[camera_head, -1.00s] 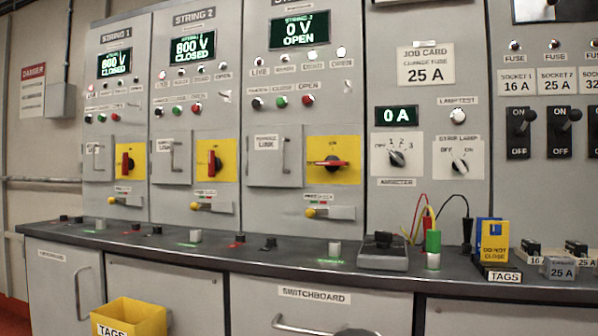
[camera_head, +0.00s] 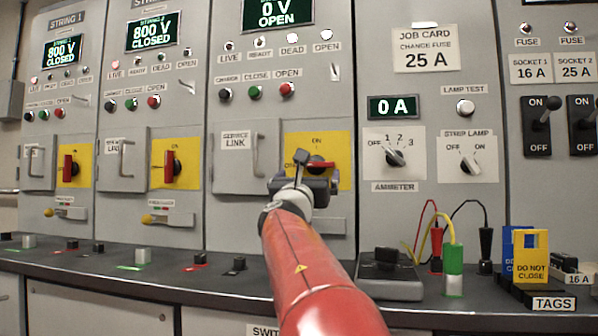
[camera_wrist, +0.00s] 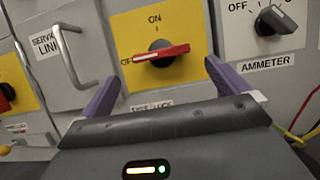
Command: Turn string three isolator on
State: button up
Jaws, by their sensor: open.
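The string three isolator has a red handle (camera_head: 320,165) on a yellow plate (camera_head: 339,147), partly hidden by my gripper (camera_head: 308,178) in the head view. In the wrist view the red handle (camera_wrist: 160,54) lies near level, with ON above it and OFF at its left end. The purple fingers of my gripper (camera_wrist: 158,85) are open and empty. They are spread to the lower left and right of the handle, with a gap below it. Whether they touch the panel cannot be told. The string three display (camera_head: 278,12) reads 0 V OPEN.
The service link door handle (camera_head: 259,155) stands left of the isolator, and the ammeter knob (camera_head: 394,157) right of it. The string 1 handle (camera_head: 68,168) and string 2 handle (camera_head: 169,167) are upright. A dark bench ledge (camera_head: 225,283) with small blocks runs below.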

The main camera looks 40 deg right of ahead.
aim_at(314, 166)
jog(key=p+x, duration=0.2)
jog(key=x, duration=0.5)
jog(key=shift+d+r+p, duration=0.1)
jog(key=shift+p, duration=0.25)
jog(key=c, duration=0.8)
